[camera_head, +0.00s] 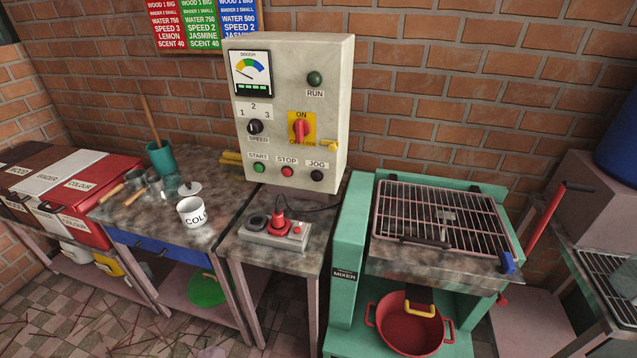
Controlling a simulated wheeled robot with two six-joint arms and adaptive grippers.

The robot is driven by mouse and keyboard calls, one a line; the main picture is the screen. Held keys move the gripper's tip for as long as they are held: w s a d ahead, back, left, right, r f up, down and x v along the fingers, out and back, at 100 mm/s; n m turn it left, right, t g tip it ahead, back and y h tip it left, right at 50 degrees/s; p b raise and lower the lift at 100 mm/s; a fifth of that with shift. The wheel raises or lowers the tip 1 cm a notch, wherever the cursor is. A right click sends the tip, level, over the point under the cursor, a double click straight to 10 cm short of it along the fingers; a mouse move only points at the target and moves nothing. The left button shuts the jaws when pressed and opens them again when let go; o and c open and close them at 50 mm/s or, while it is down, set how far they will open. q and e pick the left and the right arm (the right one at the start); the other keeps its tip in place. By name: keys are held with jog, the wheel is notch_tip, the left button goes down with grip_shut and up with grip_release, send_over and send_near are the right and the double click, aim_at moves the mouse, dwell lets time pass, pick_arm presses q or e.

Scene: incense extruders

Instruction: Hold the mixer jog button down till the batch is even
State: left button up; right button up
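The black JOG button (316,175) is at the lower right of the cream control cabinet (340,110). Nothing touches it. The red STOP button (287,171) and green START button (259,167) are to its left. The DOUGH gauge (251,72) is at the cabinet's top left, with a small green display below its dial. The green RUN lamp (314,79) looks dark. The red switch handle (299,131) stands upright on a yellow plate, towards ON. The green mixer (343,295) has a wire grille (440,210) over its top; I cannot make out the batch. Neither gripper is in view.
A grey box (272,236) with a red plug and cable sits on the small table before the cabinet. A white cup (193,212) stands on the left bench. A red basin (408,325) is under the mixer. A red lever (546,215) rises at the mixer's right.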

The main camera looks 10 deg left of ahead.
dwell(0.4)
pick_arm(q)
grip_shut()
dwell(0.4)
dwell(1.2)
